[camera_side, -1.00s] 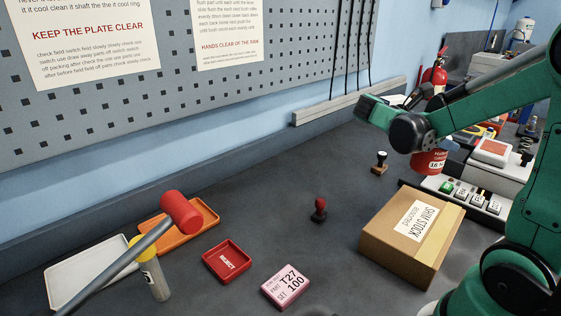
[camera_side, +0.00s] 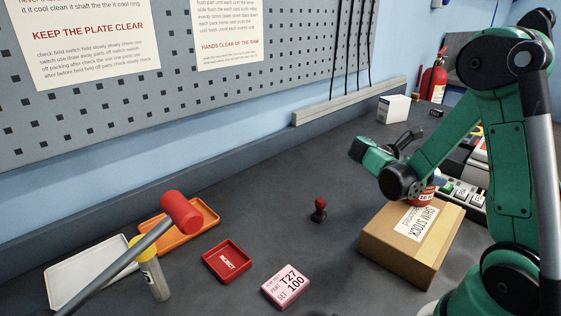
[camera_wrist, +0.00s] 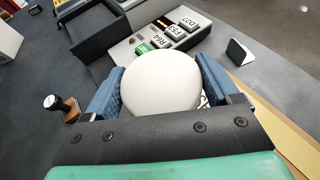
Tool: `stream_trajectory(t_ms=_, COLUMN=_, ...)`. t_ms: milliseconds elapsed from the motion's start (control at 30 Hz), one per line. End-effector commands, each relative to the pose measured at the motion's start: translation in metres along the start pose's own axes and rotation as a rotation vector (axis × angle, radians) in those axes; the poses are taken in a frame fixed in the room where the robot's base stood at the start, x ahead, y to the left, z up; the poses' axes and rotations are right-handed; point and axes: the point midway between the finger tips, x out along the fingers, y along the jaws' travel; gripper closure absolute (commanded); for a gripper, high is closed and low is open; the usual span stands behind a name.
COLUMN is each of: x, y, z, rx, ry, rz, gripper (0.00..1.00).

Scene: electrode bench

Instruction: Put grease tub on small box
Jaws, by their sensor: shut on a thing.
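The grease tub (camera_side: 424,197) is red with a pale label, and its round white lid (camera_wrist: 160,82) fills the middle of the wrist view. My gripper (camera_wrist: 160,86) is shut on it, one blue finger on each side of the lid. The small box (camera_side: 410,247) is a brown cardboard carton with a white "SHIM STOCK" label. The tub is upright at the carton's far edge in the side view. My wrist hides part of the tub, and I cannot tell whether its base touches the box. A tan strip of the box (camera_wrist: 288,128) shows at lower right in the wrist view.
A keyed panel (camera_wrist: 165,38) stands beyond the tub. A dark-handled stamp (camera_wrist: 60,105) is to the left in the wrist view. A red stamp (camera_side: 318,210), red tray (camera_side: 228,262) and pink block (camera_side: 286,287) lie left of the box.

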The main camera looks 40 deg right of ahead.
Motion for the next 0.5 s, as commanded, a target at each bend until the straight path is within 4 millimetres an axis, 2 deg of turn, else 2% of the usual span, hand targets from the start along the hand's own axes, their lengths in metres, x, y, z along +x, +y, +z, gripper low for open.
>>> stream_trajectory(t_ms=100, x=0.0010, y=0.0002, z=-0.0022, rx=0.000, ry=-0.001, rz=0.000, gripper=0.92)
stream_trajectory(t_ms=133, x=0.0011, y=0.0003, z=-0.0029, rx=0.000, ry=0.000, rz=0.000, gripper=0.15)
stream_trajectory(t_ms=200, x=0.0010, y=0.0003, z=-0.0025, rx=0.000, ry=0.000, rz=0.000, gripper=0.00)
stream_trajectory(t_ms=500, x=-0.0002, y=-0.0001, z=0.0006, rx=0.000, ry=0.000, rz=0.000, gripper=0.00)
